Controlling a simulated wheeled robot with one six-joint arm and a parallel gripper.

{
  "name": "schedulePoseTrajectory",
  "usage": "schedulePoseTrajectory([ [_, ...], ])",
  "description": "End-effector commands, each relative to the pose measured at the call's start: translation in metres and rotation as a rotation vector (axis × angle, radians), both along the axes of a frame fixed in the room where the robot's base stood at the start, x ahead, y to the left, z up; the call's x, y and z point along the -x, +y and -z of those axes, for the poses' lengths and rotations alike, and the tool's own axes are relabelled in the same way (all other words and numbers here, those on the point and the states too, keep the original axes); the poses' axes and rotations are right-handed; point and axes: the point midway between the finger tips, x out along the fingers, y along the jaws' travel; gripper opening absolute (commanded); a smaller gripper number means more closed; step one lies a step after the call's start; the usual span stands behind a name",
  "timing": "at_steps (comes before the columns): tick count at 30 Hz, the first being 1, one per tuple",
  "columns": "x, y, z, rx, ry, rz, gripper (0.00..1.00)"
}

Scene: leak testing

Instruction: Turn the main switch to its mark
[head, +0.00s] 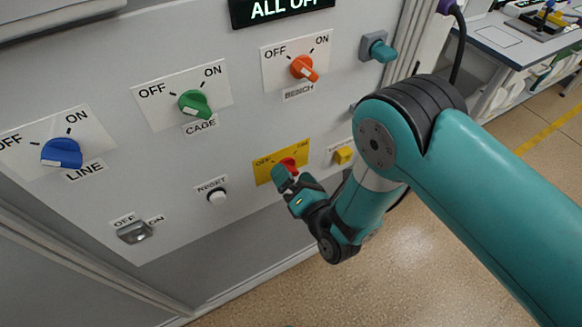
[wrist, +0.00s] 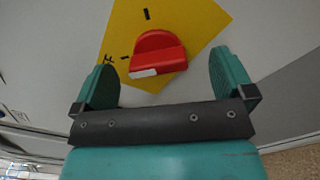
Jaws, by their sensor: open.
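The main switch appears to be the red knob (head: 289,164) on a yellow plate (head: 263,172) with OFF and ON marks, low on the grey panel. In the wrist view the red knob (wrist: 158,55) has a white pointer edge at its lower left, near the OFF-side tick on the yellow plate (wrist: 185,14). Another tick stands at the top of the plate. My gripper (head: 290,178) is in front of the plate and hides part of it. In the wrist view my gripper (wrist: 165,80) is open, one finger on each side of the knob, apparently apart from it.
The panel also carries a blue LINE knob (head: 62,153), a green CAGE knob (head: 195,104), an orange BENCH knob (head: 304,68), a white RESET button (head: 217,197), a yellow button (head: 344,155) and a metal toggle (head: 135,232). An ALL OFF display (head: 280,10) is above.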

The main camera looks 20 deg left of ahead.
Motion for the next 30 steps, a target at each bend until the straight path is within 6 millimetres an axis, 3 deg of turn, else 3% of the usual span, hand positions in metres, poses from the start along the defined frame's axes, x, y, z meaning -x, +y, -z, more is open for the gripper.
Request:
schedulePoseTrajectory([
  [16, 0.029, -0.033, -0.002, -0.001, 0.001, -0.003, 1.00],
  [30, 0.030, -0.036, -0.002, -0.002, -0.001, -0.002, 1.00],
])
